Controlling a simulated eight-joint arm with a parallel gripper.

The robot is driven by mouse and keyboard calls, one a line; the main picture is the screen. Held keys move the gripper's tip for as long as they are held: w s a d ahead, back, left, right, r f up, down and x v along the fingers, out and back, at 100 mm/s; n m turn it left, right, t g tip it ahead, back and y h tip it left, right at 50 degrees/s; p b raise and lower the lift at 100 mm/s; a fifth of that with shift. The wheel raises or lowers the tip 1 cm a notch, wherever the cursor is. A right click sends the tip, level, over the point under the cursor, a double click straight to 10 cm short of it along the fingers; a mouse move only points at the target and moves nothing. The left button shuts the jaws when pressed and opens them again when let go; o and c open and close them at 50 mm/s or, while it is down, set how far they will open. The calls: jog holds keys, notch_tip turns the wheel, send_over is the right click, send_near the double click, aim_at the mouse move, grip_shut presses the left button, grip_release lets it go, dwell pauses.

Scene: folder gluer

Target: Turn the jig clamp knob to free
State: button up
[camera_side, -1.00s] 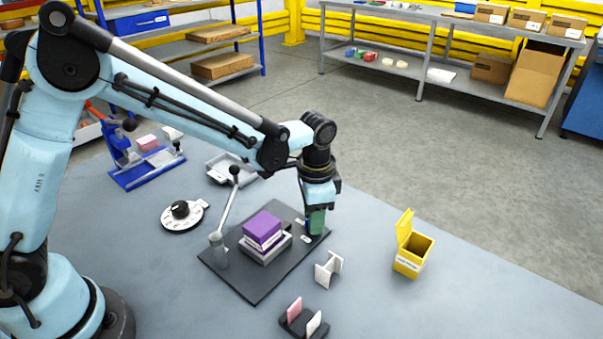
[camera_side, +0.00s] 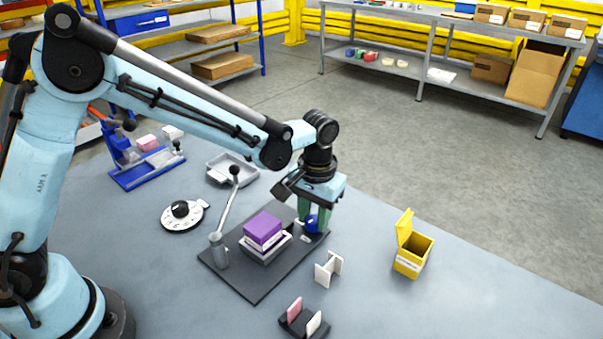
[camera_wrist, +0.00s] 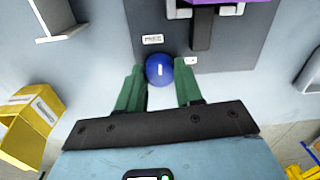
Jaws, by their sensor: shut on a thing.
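The jig clamp knob (camera_side: 311,223) is round and blue and stands at the right corner of the dark jig plate (camera_side: 246,288). My gripper (camera_side: 314,222) points down over it, with one green finger on each side. In the wrist view the knob (camera_wrist: 160,71) sits between the fingertips of my gripper (camera_wrist: 161,74), and I am shut on it. Its white mark runs nearly up and down in that view. A FREE label (camera_wrist: 153,39) lies just beyond the knob, and a second small label (camera_wrist: 190,61) lies to its right, too small to read.
A purple block (camera_side: 263,230) sits in a holder on the plate, beside a lever (camera_side: 229,200) with a black ball. A white H-shaped piece (camera_side: 328,268) and a yellow open-lidded box (camera_side: 412,258) stand to the right. A white dial (camera_side: 183,215) lies left.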

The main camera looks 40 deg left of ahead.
jog(key=shift+n, duration=0.4)
